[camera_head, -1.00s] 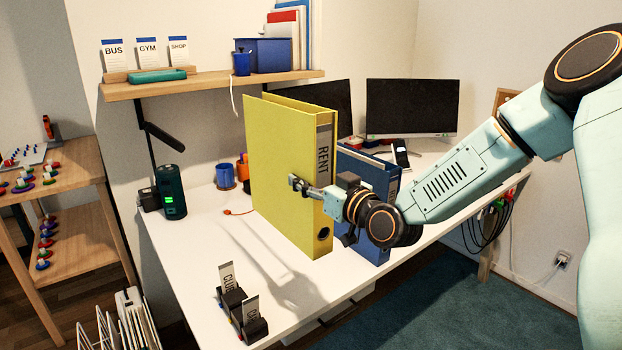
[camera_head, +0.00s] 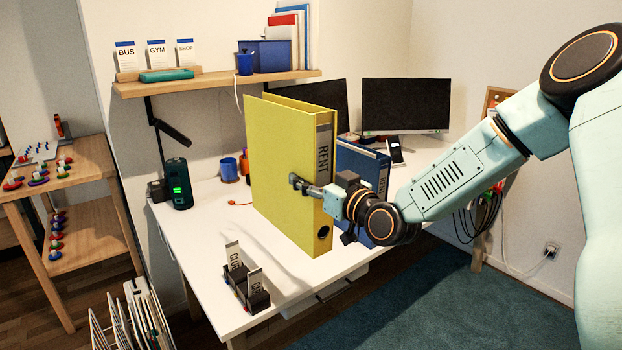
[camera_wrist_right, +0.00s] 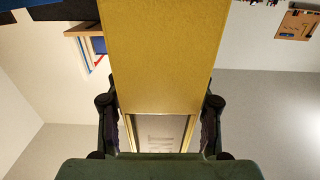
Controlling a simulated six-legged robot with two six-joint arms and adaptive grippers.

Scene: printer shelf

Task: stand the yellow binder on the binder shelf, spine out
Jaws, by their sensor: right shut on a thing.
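The yellow binder (camera_head: 287,170) is upright in the air above the white desk, its RENT spine label (camera_head: 323,150) facing right and toward me. My right gripper (camera_head: 312,188) is shut across the binder near its spine. In the right wrist view the binder (camera_wrist_right: 170,55) lies between the two fingers (camera_wrist_right: 160,130), with the spine label close to the palm. A blue binder (camera_head: 372,175) stands on the desk behind it, partly hidden by my right arm. A wall shelf (camera_head: 210,85) is behind at upper left; I cannot tell whether it is the binder shelf. My left gripper is not in view.
On the wall shelf are cards, a teal case, a blue cup, a blue box (camera_head: 272,56) and several books. The desk (camera_head: 215,220) holds a dark green speaker (camera_head: 178,184), a blue mug, monitors and a black card holder (camera_head: 247,285). A white rack (camera_head: 130,320) stands at lower left.

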